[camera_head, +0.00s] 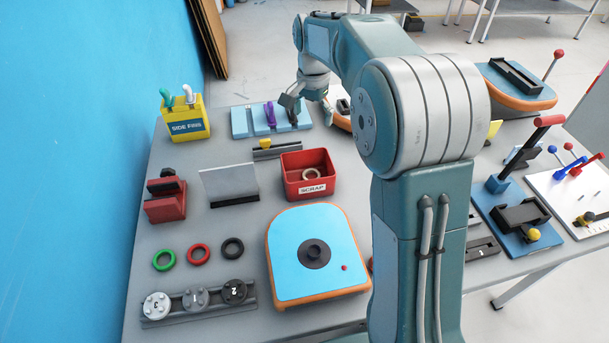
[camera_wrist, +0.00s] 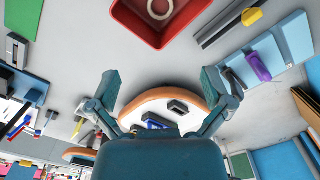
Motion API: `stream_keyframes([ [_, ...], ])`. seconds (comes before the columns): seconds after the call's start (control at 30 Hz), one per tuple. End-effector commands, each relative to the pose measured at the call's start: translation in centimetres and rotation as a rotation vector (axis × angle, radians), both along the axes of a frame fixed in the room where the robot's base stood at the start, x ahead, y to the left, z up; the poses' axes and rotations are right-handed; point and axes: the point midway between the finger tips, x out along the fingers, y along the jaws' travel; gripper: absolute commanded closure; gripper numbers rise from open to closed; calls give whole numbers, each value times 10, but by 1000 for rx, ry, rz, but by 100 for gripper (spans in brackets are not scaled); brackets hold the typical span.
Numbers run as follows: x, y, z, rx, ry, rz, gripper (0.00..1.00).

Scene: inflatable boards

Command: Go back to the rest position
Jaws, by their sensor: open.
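My arm rises through the middle of the head view and reaches toward the far side of the table. My gripper (camera_head: 300,103) hangs over the far part of the table, by the light-blue rack (camera_head: 242,124). In the wrist view my gripper (camera_wrist: 163,84) has its two fingers wide apart, with nothing between them. A white board with an orange rim (camera_wrist: 160,97) lies below and beyond the fingers. Part of that board is hidden by my wrist.
A red scrap box (camera_head: 306,187) holding a ring stands mid-table. A blue-topped inflatable board (camera_head: 310,268) lies in front of it. A yellow box (camera_head: 184,122) and a red clamp (camera_head: 166,196) stand at the left. A lever fixture (camera_head: 515,215) stands at the right.

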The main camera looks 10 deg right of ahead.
Motion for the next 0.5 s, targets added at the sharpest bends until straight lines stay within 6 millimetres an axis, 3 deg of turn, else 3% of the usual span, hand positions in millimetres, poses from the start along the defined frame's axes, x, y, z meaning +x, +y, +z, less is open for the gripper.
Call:
stream_keyframes([
  [0.27, -2, 0, 3, 0, -6, 6, 0],
  [0.37, -15, 0, 15, 0, -31, 38, 0],
  [0.5, -51, 0, 41, -5, -90, 130, 0],
])
